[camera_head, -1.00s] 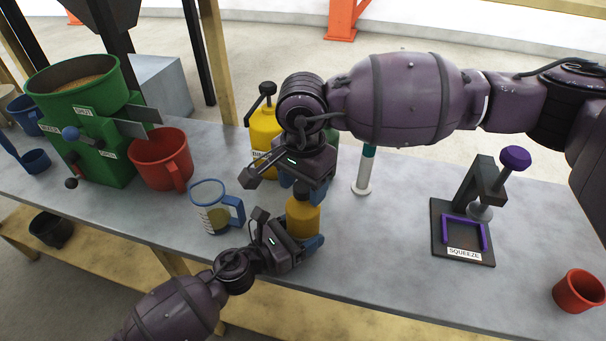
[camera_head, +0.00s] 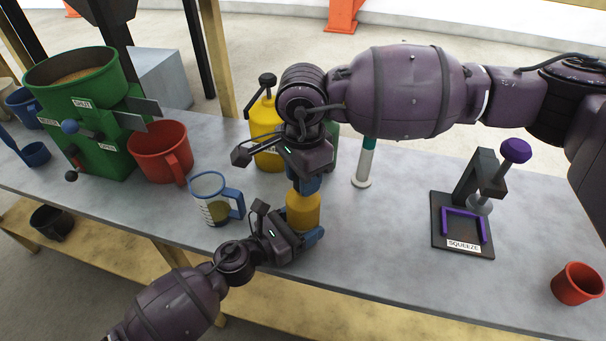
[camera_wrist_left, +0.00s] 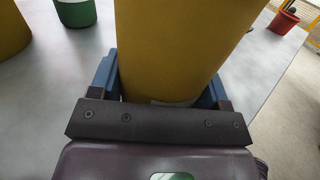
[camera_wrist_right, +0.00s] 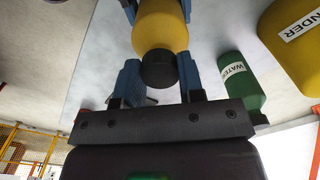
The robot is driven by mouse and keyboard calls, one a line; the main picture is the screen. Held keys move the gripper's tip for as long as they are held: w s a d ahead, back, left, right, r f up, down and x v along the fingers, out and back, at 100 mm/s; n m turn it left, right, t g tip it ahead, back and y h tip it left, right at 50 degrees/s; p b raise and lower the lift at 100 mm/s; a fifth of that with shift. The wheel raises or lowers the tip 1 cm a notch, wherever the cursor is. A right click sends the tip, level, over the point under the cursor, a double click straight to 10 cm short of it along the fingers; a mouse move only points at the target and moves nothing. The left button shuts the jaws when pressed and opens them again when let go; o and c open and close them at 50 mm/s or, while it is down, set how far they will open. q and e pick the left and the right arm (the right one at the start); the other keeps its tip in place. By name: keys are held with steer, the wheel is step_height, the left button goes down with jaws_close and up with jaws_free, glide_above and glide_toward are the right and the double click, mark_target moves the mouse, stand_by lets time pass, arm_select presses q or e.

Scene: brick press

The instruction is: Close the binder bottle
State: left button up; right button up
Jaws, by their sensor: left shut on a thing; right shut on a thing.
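The small yellow bottle (camera_head: 303,212) stands upright near the front of the table. My left gripper (camera_head: 298,238) is shut around its lower body. The bottle also fills the middle of the left wrist view (camera_wrist_left: 180,45), between the blue fingers. My right gripper (camera_head: 306,183) is above the bottle, pointing down, its fingers shut on the black cap (camera_wrist_right: 159,68). In the right wrist view the cap lines up with the bottle's top (camera_wrist_right: 162,30) and appears to touch it. The thread is hidden, so I cannot tell how tightly it sits.
A large yellow BINDER container (camera_head: 264,128) and a green WATER bottle (camera_wrist_right: 238,80) stand behind. A measuring jug (camera_head: 212,200) is close on the left, with a red mug (camera_head: 160,152) beyond. The SQUEEZE press (camera_head: 462,225) stands right; the table between is clear.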

steer(key=m, duration=0.4)
steer(key=o, duration=1)
steer(key=shift+r, duration=2.25)
steer(key=shift+c, duration=0.2)
